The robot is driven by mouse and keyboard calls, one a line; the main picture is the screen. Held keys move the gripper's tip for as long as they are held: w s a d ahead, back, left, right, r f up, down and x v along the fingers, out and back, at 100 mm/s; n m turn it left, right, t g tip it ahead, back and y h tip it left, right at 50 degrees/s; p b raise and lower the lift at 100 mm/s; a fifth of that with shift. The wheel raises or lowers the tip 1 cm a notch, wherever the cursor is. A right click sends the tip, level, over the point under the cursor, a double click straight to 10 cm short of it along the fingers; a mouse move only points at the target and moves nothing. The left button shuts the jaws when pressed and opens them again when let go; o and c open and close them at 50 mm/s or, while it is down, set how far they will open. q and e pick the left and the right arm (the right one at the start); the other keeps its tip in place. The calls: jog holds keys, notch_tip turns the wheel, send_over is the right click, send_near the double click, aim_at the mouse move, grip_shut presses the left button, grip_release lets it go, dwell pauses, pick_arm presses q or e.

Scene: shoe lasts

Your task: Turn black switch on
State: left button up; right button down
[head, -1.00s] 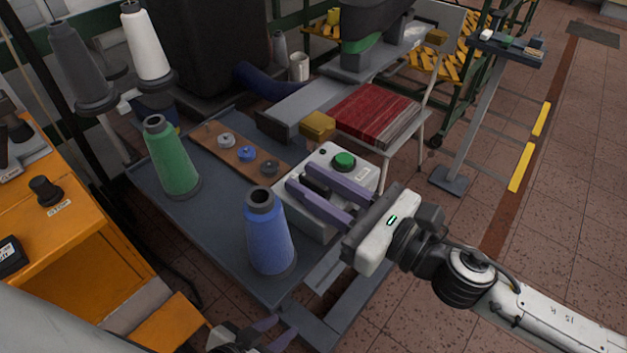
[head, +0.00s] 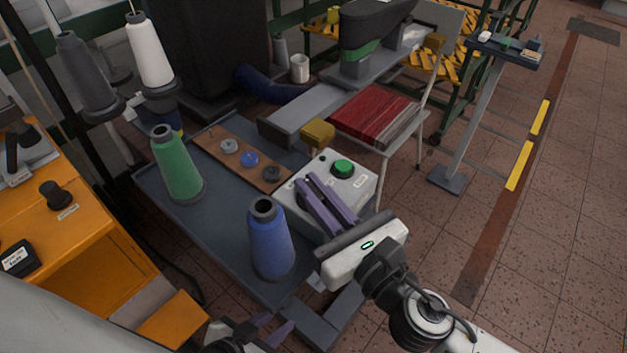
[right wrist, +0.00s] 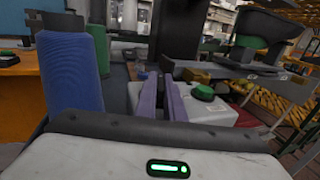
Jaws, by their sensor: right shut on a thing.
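The light grey control box (head: 362,187) stands on the blue-grey table and bears a round green button (head: 342,169) and small labels. The black switch (head: 317,191) on its top is mostly hidden between the purple fingers of my right gripper (head: 308,180). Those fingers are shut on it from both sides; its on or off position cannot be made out. The right wrist view shows the fingers (right wrist: 163,84) close together in front of the box, left of the green button (right wrist: 203,92). My left gripper (head: 274,326) is open and empty at the bottom edge, away from the box.
A blue thread cone (head: 270,240) stands close left of the box, with a green cone (head: 177,165) farther left. A wooden board (head: 240,158) with several bobbins lies behind. Red folded cloth (head: 373,118) lies behind the box. Open floor is at right.

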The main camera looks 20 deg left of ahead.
jog(key=shift+r+m+t+h+p, duration=0.1)
jog(key=shift+m+t+h+p, duration=0.25)
jog(key=shift+m+t+h, duration=0.75)
jog(key=shift+t+h, duration=0.1)
jog(key=shift+t, duration=0.1)
jog(key=c, duration=1.9)
grip_release()
jog(key=shift+o, duration=0.2)
jog(key=shift+p, duration=0.3)
jog(key=p+v, duration=0.1)
jog(key=v, duration=0.9)
jog(key=shift+s, duration=0.2)
